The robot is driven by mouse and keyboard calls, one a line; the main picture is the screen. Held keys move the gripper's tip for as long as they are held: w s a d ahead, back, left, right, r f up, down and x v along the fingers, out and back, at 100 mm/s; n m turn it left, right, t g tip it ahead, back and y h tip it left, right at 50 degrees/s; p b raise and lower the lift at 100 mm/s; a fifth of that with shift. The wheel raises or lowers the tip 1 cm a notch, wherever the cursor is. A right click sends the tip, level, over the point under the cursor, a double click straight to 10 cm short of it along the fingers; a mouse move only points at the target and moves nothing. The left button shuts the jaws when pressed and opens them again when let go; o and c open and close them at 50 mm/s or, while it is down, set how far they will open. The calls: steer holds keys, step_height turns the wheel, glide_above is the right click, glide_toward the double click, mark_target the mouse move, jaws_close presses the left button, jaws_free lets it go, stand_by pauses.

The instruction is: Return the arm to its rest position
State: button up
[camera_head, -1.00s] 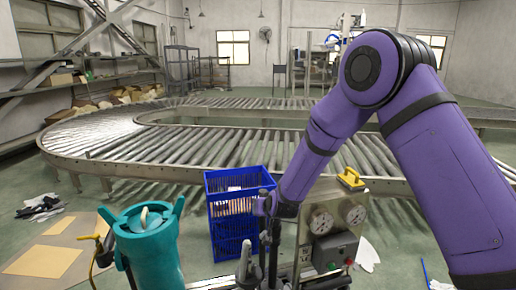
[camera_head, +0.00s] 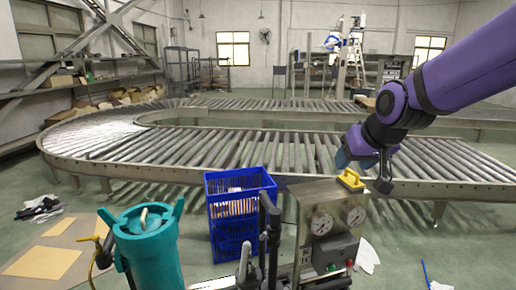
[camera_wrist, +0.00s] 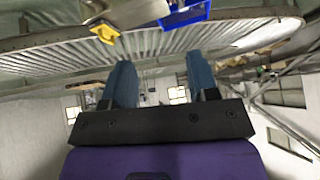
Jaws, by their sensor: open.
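My purple arm (camera_head: 470,75) reaches in from the right edge of the head view. My gripper (camera_head: 363,172) hangs at its end, above the roller conveyor (camera_head: 230,150) in the picture and just up and right of the gauge box. In the wrist view, my gripper's two blue-grey fingers (camera_wrist: 160,78) stand well apart with nothing between them. That view is upside down, with the conveyor (camera_wrist: 60,62) across its upper part.
The gauge box (camera_head: 318,215) with a yellow handle (camera_head: 351,179) stands close below my gripper. Left of it are a blue crate (camera_head: 228,238), dark upright posts (camera_head: 268,235) and a teal canister (camera_head: 150,250). The floor at lower right (camera_head: 440,240) is mostly clear.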

steer(key=s+d+r+g+h, duration=0.1)
steer(key=s+d, duration=0.3)
steer(key=s, duration=0.7)
steer(key=s+d+r+m+g, duration=0.1)
steer(key=s+d, duration=0.4)
steer(key=s, duration=0.7)
steer(key=shift+s+r+h, duration=0.15)
steer(key=shift+r+h, duration=0.25)
steer(key=shift+r, duration=0.1)
